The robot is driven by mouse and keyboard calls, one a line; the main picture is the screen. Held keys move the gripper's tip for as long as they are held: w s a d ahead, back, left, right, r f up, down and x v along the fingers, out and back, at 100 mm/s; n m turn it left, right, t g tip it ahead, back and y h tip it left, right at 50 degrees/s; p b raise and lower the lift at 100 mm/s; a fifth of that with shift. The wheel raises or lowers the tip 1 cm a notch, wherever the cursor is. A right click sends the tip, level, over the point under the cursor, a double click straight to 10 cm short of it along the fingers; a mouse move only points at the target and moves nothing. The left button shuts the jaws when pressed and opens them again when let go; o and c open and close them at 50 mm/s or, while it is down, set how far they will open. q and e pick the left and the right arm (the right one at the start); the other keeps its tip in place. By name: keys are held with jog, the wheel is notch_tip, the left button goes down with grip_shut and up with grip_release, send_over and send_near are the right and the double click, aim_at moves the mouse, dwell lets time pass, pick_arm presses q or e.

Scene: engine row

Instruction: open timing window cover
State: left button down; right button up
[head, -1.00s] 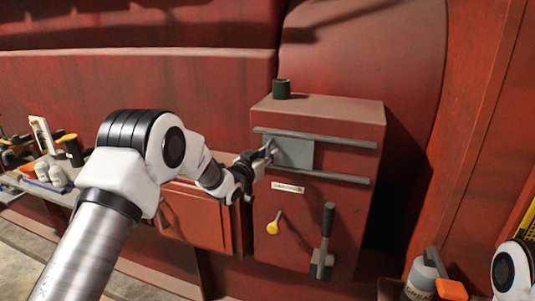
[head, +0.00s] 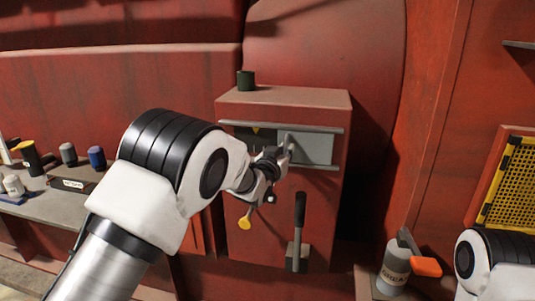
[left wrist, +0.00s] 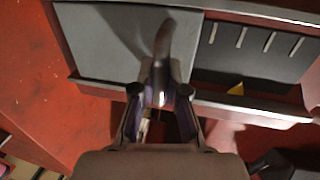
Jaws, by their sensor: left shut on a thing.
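The timing window cover is a grey sliding plate (head: 312,149) between two rails on the front of a red box (head: 325,210). It sits at the right end of the rails. Left of it the dark window (head: 243,132) is uncovered, with a yellow pointer. The left wrist view shows the plate (left wrist: 95,50) beside the window (left wrist: 235,70), which has several pale marks and the yellow pointer (left wrist: 237,89). My left gripper (head: 286,150) is shut on the cover's handle (left wrist: 163,42). My right gripper is out of view.
Below the rails are a yellow-knobbed lever (head: 245,221) and a dark-handled lever (head: 299,215). A grey bottle (head: 395,266) stands at the lower right. A shelf (head: 45,205) with containers is at left.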

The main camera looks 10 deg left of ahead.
pick_arm(q)
jog(key=shift+r, duration=0.2)
jog(key=c, duration=1.2)
grip_release()
jog(key=shift+f, duration=0.1)
jog(key=shift+s, duration=0.3)
jog(key=v, duration=1.1)
jog(key=shift+s+a, duration=0.15)
jog(key=shift+s, duration=0.1)
